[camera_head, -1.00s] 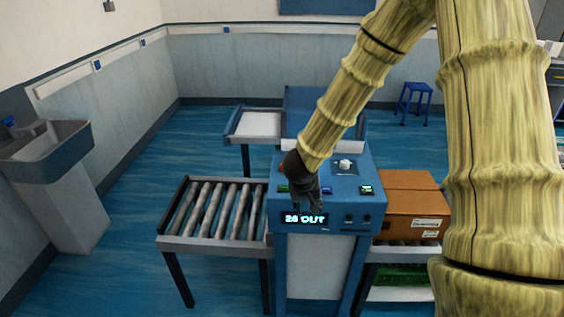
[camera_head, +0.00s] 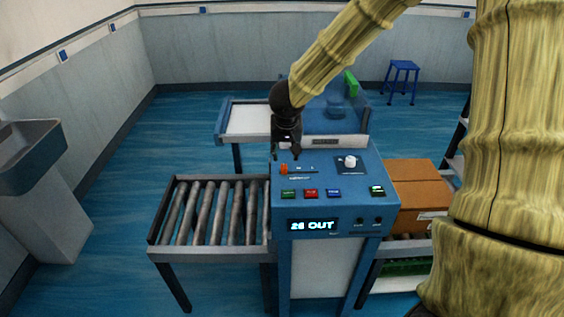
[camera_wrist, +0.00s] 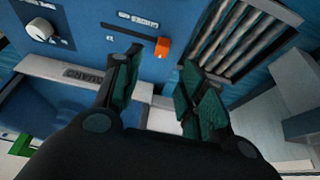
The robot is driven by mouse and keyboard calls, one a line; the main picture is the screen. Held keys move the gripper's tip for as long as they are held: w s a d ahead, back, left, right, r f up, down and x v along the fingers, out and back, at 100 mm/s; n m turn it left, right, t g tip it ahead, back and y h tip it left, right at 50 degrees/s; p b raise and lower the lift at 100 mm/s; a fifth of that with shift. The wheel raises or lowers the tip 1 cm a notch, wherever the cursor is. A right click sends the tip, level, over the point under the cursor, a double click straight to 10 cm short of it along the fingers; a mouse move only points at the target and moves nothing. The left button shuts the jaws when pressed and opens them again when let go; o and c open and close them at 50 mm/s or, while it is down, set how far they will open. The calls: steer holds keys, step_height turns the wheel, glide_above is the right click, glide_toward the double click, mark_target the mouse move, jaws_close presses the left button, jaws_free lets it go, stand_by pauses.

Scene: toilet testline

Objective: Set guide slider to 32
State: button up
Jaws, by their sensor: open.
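The guide slider's orange knob (camera_head: 284,169) sits at the left end of its short track on the sloped top of the blue control console (camera_head: 345,225). In the wrist view the orange knob (camera_wrist: 162,47) lies just beyond the fingertips, between them in the picture. My gripper (camera_head: 287,154) is above the console's back left part, close behind the knob, and its fingers (camera_wrist: 161,62) are apart with nothing between them. The lit display (camera_head: 312,225) seems to read "26 OUT"; its second digit is blurred. The scale marks are too small to read.
A white rotary knob (camera_head: 350,162) is right of the slider, with several coloured buttons (camera_head: 311,193) in front. A roller conveyor (camera_head: 210,212) adjoins on the left. A cardboard box (camera_head: 415,190) stands on the right. A white-topped table (camera_head: 247,119) is behind.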

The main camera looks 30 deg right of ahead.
mark_target(284, 166)
steer(key=x, duration=1)
steer(key=shift+b, duration=0.3)
steer(key=shift+a, duration=0.1)
jaws_close()
